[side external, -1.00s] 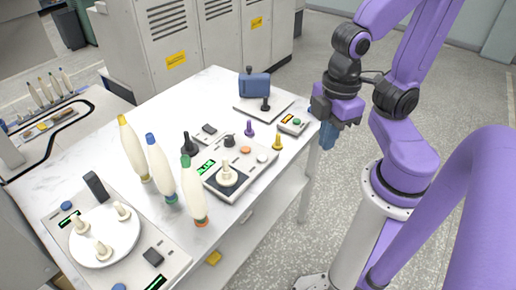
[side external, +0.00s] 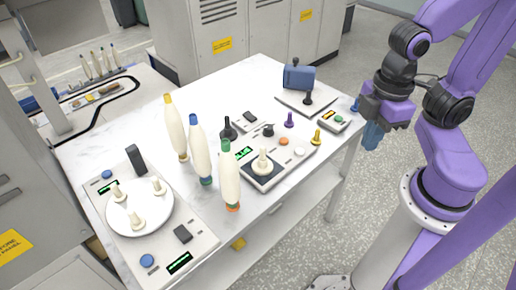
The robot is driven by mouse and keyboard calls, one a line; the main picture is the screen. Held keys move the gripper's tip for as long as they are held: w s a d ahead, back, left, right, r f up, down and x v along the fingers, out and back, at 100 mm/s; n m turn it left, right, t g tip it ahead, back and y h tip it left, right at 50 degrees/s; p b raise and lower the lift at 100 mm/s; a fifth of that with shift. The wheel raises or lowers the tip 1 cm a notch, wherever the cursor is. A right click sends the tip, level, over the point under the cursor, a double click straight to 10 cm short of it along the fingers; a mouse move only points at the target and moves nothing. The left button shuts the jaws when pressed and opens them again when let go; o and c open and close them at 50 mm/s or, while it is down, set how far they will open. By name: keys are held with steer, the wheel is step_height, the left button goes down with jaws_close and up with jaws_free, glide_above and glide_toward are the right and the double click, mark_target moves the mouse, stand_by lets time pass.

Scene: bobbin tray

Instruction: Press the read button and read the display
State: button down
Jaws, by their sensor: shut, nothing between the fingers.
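My gripper (side external: 373,136) is shut and empty, pointing down just beyond the table's right edge. The middle device has a lit green display (side external: 243,153), a pegged dark pad (side external: 262,176), an orange button (side external: 284,141) and a white button (side external: 299,152). The left device (side external: 190,215) has a white disc with pegs, blue buttons (side external: 147,261) and green displays (side external: 179,263). No button label or display digits are readable; I cannot tell which is the read button.
Black (side external: 228,129), purple (side external: 290,120) and yellow (side external: 317,136) pieces stand around the middle device.

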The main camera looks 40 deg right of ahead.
stand_by(0.8)
steer(key=c, duration=1.1)
jaws_free()
steer(key=shift+w+a, duration=0.15)
steer(key=shift+w, duration=0.05)
steer(key=o, duration=1)
steer(key=w+a, duration=0.1)
steer(key=w, duration=0.1)
steer(key=shift+w+a+r, duration=0.35)
steer(key=shift+a+r, duration=0.05)
steer(key=shift+o, duration=0.5)
steer(key=w+a+r+n, duration=0.1)
steer(key=w+a, duration=0.3)
steer(key=w, duration=0.7)
steer(key=shift+a+r+n, duration=0.2)
steer(key=shift+a+n, duration=0.1)
steer(key=shift+n, duration=0.3)
steer(key=w+f+n, duration=0.2)
steer(key=w+n, duration=0.1)
steer(key=w, duration=1.6)
step_height(320, 180, down, 9)
steer(key=shift+d+f, duration=0.15)
steer(key=shift+d, duration=0.1)
